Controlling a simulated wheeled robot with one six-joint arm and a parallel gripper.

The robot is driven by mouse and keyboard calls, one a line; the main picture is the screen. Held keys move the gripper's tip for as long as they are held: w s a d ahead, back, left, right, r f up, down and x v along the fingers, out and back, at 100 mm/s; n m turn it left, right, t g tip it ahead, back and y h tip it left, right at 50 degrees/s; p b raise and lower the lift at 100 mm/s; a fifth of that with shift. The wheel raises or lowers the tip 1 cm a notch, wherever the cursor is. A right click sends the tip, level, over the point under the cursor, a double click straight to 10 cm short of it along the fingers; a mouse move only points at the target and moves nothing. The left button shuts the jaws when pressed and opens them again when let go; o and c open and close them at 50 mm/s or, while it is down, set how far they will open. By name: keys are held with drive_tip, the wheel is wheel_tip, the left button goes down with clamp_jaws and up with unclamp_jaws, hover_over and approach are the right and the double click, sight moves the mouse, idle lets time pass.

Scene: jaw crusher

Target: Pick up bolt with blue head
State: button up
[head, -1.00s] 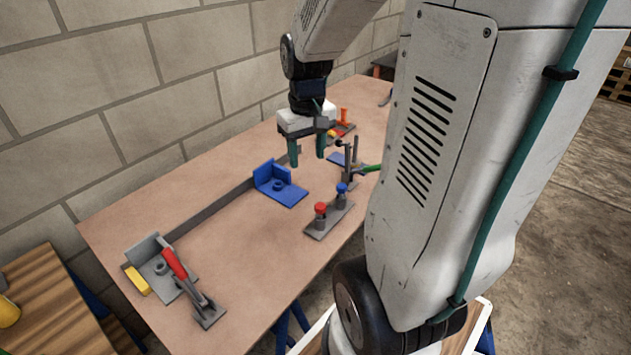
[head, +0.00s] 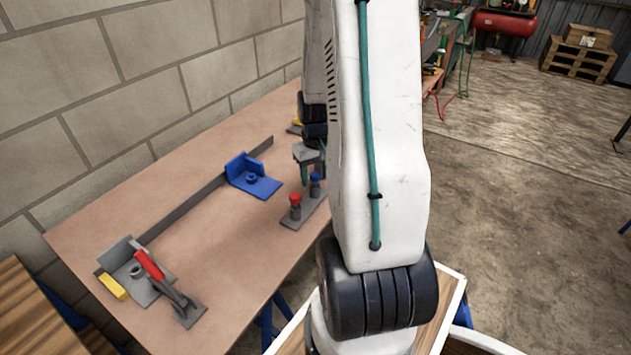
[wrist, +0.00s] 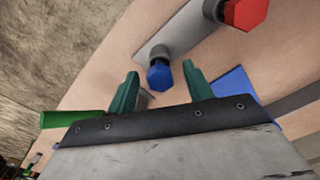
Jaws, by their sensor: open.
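The bolt with the blue head (head: 315,178) stands upright in a grey plate (head: 296,222) near the table's front edge. In the wrist view its blue head (wrist: 160,76) lies between and slightly beyond the two green fingertips of my gripper (wrist: 158,80). The fingers are apart and nothing is held. In the head view my gripper (head: 307,165) is just beside and above the bolt, partly hidden by my arm. The bolt with the red head (head: 295,200) stands in the same plate, to the left.
A blue angle fixture (head: 260,186) stands behind the plate. A grey fixture with a red-handled clamp (head: 148,263) and a yellow block (head: 111,286) are at the left. A grey rail (head: 185,208) runs along the table. The middle of the table (head: 210,245) is clear.

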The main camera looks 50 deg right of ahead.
drive_tip(key=shift+f, duration=0.5)
clamp_jaws()
